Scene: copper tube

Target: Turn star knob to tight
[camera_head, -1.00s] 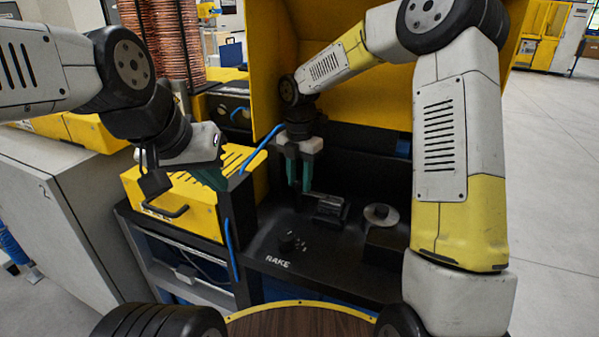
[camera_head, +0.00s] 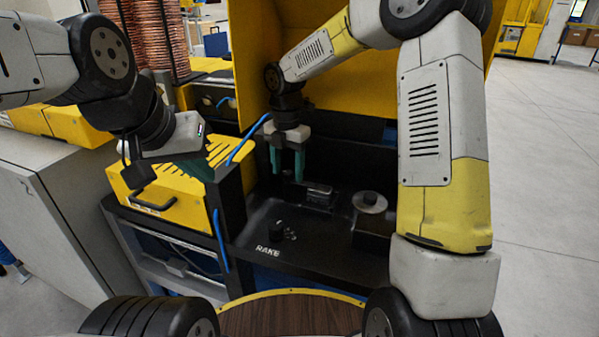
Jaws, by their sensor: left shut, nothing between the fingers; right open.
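A small black knob (camera_head: 278,230), which looks like the star knob, sits on the dark panel just above the white RAKE lettering. Small white marks lie around its right side; they are too small to read. My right gripper (camera_head: 287,178) points down above and behind the knob, apart from it. Its two teal fingers are spread with nothing between them. My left gripper (camera_head: 203,172) is over the yellow box at the left, well away from the knob. Its teal fingers are shut and partly hidden against the box.
A yellow slotted box (camera_head: 163,190) with a black handle stands left of the panel. A black block (camera_head: 319,195) and a round grey disc (camera_head: 369,201) sit right of the knob. Blue hoses (camera_head: 218,240) run beside the box. A yellow hood (camera_head: 370,85) rises behind.

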